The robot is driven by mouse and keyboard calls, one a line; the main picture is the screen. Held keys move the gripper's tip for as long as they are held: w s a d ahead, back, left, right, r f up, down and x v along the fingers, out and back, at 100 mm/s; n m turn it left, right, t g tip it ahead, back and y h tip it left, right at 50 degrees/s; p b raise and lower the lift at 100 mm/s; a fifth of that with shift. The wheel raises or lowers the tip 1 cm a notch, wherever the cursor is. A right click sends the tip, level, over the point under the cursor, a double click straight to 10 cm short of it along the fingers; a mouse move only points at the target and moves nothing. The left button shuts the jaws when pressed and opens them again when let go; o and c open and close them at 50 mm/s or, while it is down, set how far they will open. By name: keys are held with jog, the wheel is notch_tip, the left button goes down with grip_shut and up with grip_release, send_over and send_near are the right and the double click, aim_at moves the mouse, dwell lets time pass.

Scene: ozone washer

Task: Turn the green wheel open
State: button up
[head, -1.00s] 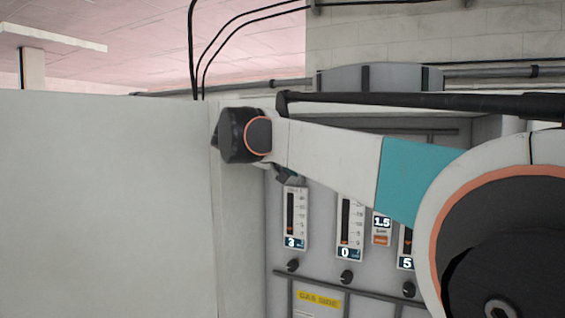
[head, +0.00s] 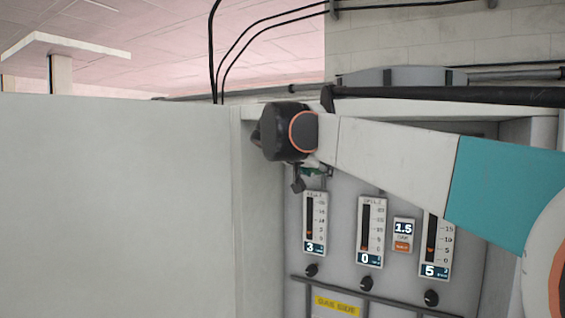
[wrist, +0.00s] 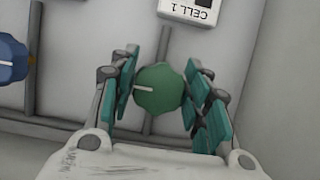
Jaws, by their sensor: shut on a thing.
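The green wheel (wrist: 158,90) is a round knob with a white mark pointing left in the wrist view. It sits on a pipe on the grey panel. My gripper (wrist: 163,95) has its teal-padded fingers on both sides of the wheel, shut on it. In the head view, my gripper (head: 299,183) is small and partly hidden below the dark wrist, above the left gauge. A bit of green shows beside it, too small to make out.
A blue knob (wrist: 12,62) is on another pipe at left in the wrist view. The CELL 1 gauge (head: 315,222) reads 3. A middle gauge (head: 370,232) reads 0, and the right one (head: 436,245) reads 5. A large pale wall (head: 115,210) stands close on the left.

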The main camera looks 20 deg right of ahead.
jog(key=shift+s+f, duration=0.1)
jog(key=o, duration=1)
jog(key=v, duration=1.2)
jog(key=shift+d, duration=0.1)
jog(key=s+a+f+n+y+b, duration=0.3)
jog(key=s+f+b, duration=0.5)
jog(key=f, duration=1.7)
jog(key=s+a+f+n+y+b, duration=0.4)
jog(key=s+f+b, duration=0.4)
jog(key=f+b, duration=0.8)
jog(key=s+a+f+n+g+y+b, duration=0.1)
jog(key=s+a+f+n+y+b, duration=0.2)
jog(key=f, duration=3.3)
jog(key=s+b, duration=0.5)
jog(key=b, duration=0.4)
jog(key=shift+a+n+y, duration=0.3)
jog(key=shift+a+y, duration=0.1)
